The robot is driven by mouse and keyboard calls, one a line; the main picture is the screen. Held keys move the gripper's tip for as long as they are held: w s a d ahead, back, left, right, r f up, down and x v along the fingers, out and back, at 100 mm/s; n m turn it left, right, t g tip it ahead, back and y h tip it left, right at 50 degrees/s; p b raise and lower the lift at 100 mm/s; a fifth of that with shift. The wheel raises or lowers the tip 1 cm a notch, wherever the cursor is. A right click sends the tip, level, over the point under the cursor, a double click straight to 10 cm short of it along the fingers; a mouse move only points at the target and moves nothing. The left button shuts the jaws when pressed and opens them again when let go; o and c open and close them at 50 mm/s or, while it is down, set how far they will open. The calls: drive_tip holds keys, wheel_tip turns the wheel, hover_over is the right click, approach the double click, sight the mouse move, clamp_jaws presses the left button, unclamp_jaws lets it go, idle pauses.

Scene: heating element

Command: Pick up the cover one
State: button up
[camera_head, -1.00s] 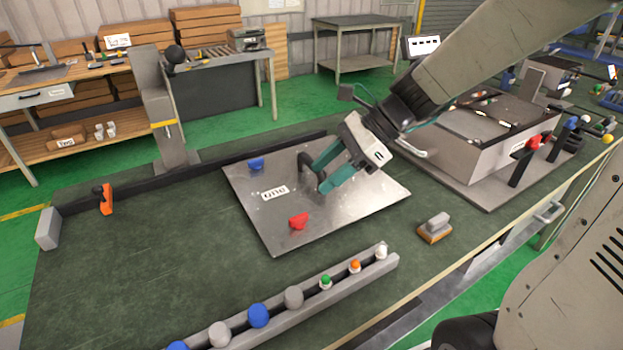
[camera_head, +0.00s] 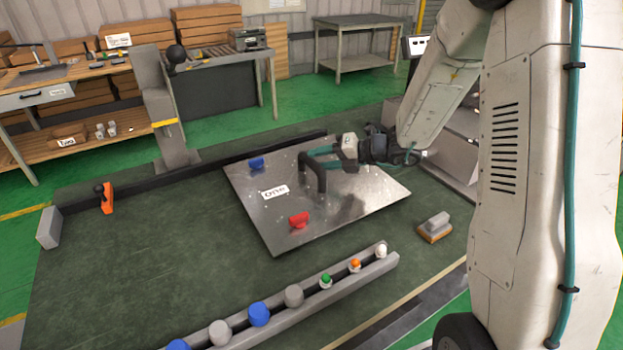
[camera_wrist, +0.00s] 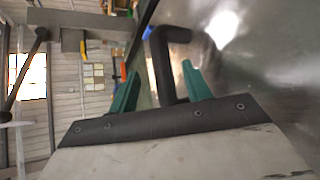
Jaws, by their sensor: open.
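Cover one is a flat shiny metal plate (camera_head: 265,215) with a white "one" label, lying on the green table in the head view. A black bar handle (camera_head: 313,180) rises from it. The plate's surface also shows in the wrist view (camera_wrist: 270,50), with the bent black handle (camera_wrist: 165,65). My gripper (camera_head: 318,158) has teal fingers and reaches in from the right, level with the handle. In the wrist view my gripper (camera_wrist: 160,70) is open, with the handle showing between its two fingers. I cannot tell whether either finger touches it.
A red knob (camera_head: 299,220) and a blue knob (camera_head: 256,163) sit on the plate. A grey rail (camera_head: 375,268) with coloured buttons runs along the front. A grey-and-brown block (camera_head: 435,228) lies at right. An orange clamp (camera_head: 104,198) is on the left.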

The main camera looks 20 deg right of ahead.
sight(311, 162)
drive_tip(key=x, duration=0.4)
drive_tip(key=shift+w+f, duration=0.1)
drive_tip(key=shift+f, duration=0.05)
clamp_jaws()
idle(1.2)
